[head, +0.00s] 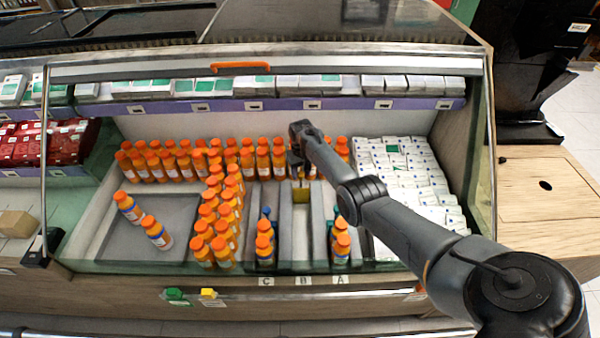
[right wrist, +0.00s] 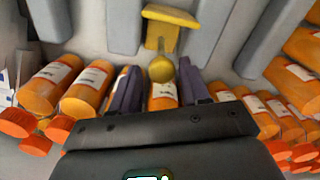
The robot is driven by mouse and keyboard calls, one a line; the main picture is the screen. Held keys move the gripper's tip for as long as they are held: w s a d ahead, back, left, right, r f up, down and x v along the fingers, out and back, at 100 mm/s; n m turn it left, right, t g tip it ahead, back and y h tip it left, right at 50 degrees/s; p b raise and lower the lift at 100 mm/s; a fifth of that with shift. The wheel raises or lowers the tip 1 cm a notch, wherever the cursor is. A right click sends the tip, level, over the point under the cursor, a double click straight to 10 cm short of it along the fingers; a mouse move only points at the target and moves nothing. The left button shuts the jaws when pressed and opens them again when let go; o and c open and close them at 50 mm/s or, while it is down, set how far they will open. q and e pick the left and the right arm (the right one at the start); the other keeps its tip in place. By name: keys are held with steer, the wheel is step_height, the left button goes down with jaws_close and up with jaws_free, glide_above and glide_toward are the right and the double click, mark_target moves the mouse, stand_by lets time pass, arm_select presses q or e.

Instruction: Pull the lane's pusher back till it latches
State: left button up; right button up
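The yellow pusher (head: 301,193) stands in the middle lane, marked B, toward its back end. Lane B (head: 301,230) is bare in front of it. In the right wrist view the pusher shows as a flat yellow plate (right wrist: 171,16) with a stem and round knob (right wrist: 162,69). My right gripper (head: 298,168) reaches down over the back of lane B. In the right wrist view its two dark fingers (right wrist: 160,70) are apart, with the knob between their tips and gaps visible on both sides. My left gripper is not in view.
Orange juice bottles (head: 265,240) stand in lane C, and others (head: 341,245) in lane A. Grey dividers flank lane B. More bottles (head: 160,165) line the back. White cartons (head: 410,180) fill the right. A glass front edge (head: 200,267) borders the case.

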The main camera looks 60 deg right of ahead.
steer(key=shift+o, duration=0.8)
steer(key=shift+w+d+r, duration=0.1)
steer(key=shift+d+r, duration=0.05)
steer(key=shift+r, duration=0.15)
step_height(320, 180, up, 10)
steer(key=p, duration=0.5)
steer(key=shift+r, duration=0.2)
